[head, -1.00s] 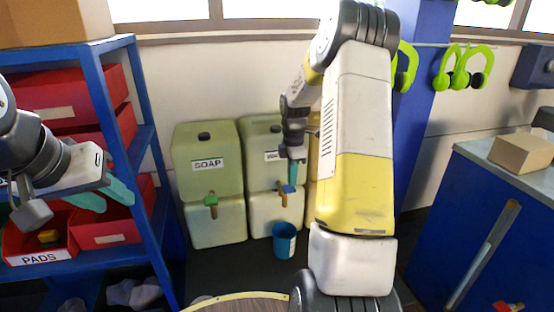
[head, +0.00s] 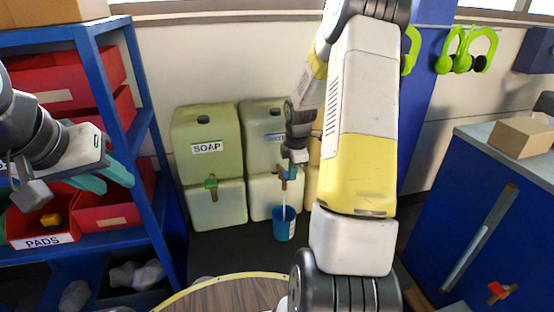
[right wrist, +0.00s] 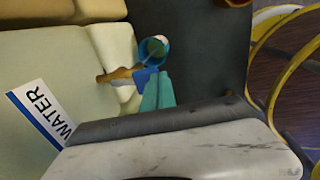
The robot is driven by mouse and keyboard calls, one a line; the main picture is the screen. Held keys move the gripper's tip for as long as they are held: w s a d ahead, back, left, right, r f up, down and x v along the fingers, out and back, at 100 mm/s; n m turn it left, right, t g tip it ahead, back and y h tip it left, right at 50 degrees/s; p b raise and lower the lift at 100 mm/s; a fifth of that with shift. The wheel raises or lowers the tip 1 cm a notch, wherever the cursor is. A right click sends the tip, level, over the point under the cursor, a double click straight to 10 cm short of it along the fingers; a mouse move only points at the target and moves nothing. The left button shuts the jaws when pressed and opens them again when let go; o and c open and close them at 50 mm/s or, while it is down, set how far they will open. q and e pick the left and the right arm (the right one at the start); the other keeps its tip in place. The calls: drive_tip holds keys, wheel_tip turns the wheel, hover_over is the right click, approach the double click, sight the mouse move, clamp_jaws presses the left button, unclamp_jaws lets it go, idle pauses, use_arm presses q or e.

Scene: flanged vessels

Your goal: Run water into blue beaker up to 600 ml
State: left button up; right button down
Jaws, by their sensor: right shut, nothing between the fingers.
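The blue beaker (head: 284,230) stands upright on the dark floor mat below the tap of the water container (head: 262,118). A pale stream runs from the tap (head: 283,183) down into it. The right wrist view shows the beaker (right wrist: 160,40) from above and the tap with its blue lever (right wrist: 143,76). I cannot read the water level. My right gripper (head: 292,170) is shut and empty, its teal fingertips (right wrist: 158,92) right beside the lever; contact is unclear. My left gripper (head: 104,179) is open and empty in front of the blue shelf.
The soap container (head: 207,145) with a green tap stands left of the water container. A blue shelf (head: 135,140) with red bins is at the left. A round wooden table (head: 225,297) is in front. A blue cabinet (head: 480,220) stands at the right.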

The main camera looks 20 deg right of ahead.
drive_tip(key=f, duration=0.1)
drive_tip(key=s+f, duration=0.1)
drive_tip(key=f, duration=0.1)
drive_tip(key=shift+s+a+f+t, duration=0.1)
drive_tip(key=shift+f+t, duration=0.05)
drive_tip(key=shift+t, duration=0.15)
drive_tip(key=shift+s+f, duration=0.1)
drive_tip(key=shift+s, duration=0.05)
idle(1.0)
idle(6.2)
